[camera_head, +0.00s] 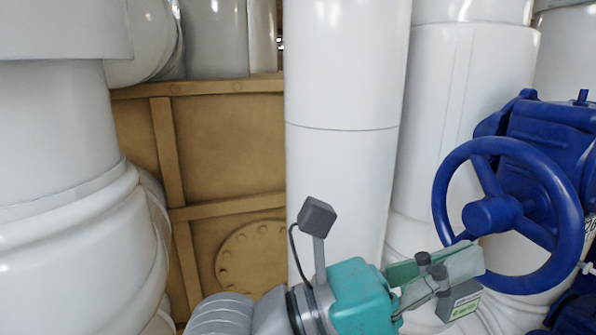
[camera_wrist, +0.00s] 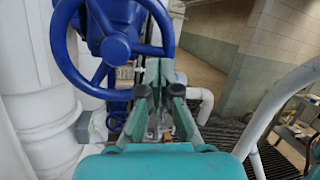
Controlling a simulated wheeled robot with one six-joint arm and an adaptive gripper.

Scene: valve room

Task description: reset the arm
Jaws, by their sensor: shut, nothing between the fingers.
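My gripper (camera_head: 470,264) reaches up from the bottom of the head view, with its teal body and grey-green fingers pointing right. The fingers are shut with nothing between them. In the wrist view my gripper (camera_wrist: 158,72) points ahead at the lower right part of a blue handwheel (camera_wrist: 112,45). The blue handwheel (camera_head: 491,214) is in the right of the head view, and the fingertips overlap its lower left rim there. I cannot tell whether they touch it.
A blue valve body (camera_head: 555,135) stands behind the wheel. Thick white pipes (camera_head: 345,75) fill the middle and left. A tan panel (camera_head: 235,140) is behind. In the wrist view, a pale curved pipe (camera_wrist: 262,110) rises at right, above dark grating (camera_wrist: 225,140).

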